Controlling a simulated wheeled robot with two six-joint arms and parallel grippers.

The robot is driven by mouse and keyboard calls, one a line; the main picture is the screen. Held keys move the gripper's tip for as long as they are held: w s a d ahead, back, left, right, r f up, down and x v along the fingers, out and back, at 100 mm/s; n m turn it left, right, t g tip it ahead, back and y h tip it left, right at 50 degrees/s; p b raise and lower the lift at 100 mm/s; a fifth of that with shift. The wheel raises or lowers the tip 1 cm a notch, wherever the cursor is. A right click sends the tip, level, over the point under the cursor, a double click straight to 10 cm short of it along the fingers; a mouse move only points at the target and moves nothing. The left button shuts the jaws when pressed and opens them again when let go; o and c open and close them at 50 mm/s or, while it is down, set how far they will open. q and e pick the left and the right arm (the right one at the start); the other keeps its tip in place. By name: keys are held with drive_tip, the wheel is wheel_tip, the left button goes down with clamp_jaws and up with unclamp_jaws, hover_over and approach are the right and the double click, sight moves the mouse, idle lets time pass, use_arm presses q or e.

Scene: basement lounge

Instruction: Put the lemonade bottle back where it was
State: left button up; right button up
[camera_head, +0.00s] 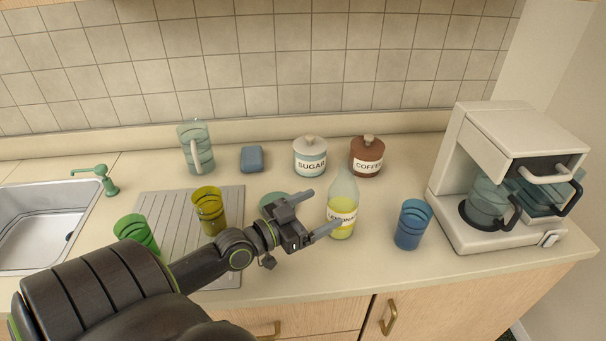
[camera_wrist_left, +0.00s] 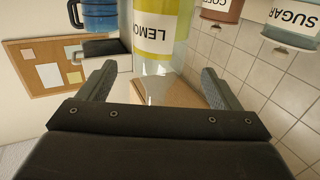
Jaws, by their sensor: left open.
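The lemonade bottle (camera_head: 342,214) stands upright on the counter, clear glass with a white label and yellow liquid low down. My left gripper (camera_head: 323,209) is open, with its fingers pointing at the bottle from the left. The bottle also shows in the left wrist view (camera_wrist_left: 160,30), upside down, beyond and between the two open fingers (camera_wrist_left: 158,82). I cannot tell whether either finger touches it. My right gripper is not in view.
A blue cup (camera_head: 412,224) stands right of the bottle. The sugar jar (camera_head: 310,158) and coffee jar (camera_head: 367,156) stand behind it. A yellow cup (camera_head: 209,211) and green cup (camera_head: 137,231) are left, near the drainboard (camera_head: 170,205). The coffee maker (camera_head: 462,165) is at the right.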

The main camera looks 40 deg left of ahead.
use_arm(q)
drive_tip(key=shift+v, duration=1.75)
